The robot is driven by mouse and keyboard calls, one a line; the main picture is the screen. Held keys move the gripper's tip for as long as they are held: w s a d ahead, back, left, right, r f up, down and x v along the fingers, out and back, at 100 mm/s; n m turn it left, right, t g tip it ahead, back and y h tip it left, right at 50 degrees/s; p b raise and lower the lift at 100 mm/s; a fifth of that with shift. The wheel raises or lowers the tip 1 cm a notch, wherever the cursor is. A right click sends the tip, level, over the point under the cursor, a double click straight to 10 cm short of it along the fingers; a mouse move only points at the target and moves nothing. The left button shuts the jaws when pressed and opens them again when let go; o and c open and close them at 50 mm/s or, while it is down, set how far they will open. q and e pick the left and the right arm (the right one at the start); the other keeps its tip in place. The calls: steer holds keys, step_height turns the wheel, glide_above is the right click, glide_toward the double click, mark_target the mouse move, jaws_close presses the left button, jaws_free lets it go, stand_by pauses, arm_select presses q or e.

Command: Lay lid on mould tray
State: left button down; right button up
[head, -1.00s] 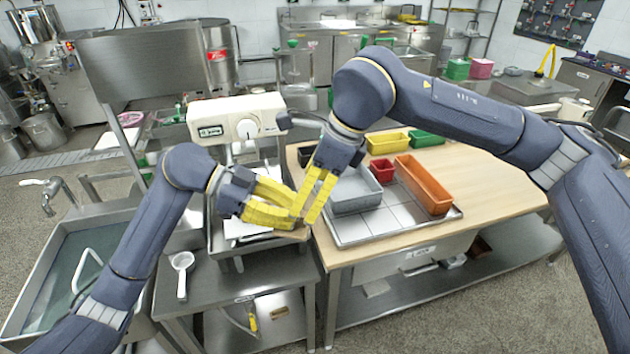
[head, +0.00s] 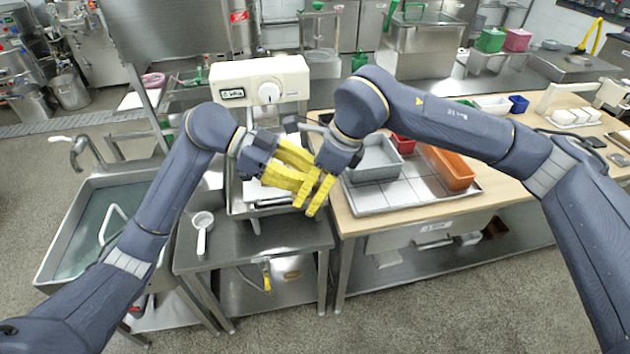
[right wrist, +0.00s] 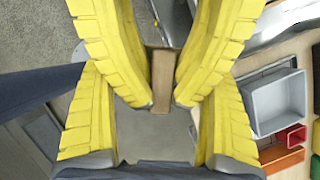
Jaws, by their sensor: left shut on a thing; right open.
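My left gripper (head: 290,177) is shut at the bench's left edge, its yellow fingers pointing right. What it holds is hidden in the head view. My right gripper (head: 318,192) points down just beside it, and the two sets of fingers overlap in the picture. In the right wrist view a tan, wood-like piece (right wrist: 163,80) shows between the open yellow fingers; I cannot tell whether it is the lid or whether they touch it. A shallow steel tray (head: 415,198) with a gridded floor lies on the bench; I cannot tell whether it is the mould tray.
On or beside the steel tray are a grey bin (head: 376,160), a red bin (head: 404,144) and an orange bin (head: 450,167). A cream machine (head: 258,80) stands behind my grippers. A white-headed scoop (head: 202,222) lies on the low steel table; bare wood (head: 500,190) lies right.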

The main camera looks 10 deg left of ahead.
steer(key=shift+c, duration=0.3)
steer(key=c, duration=1.2)
arm_select(q)
steer(key=c, duration=1.3)
jaws_free()
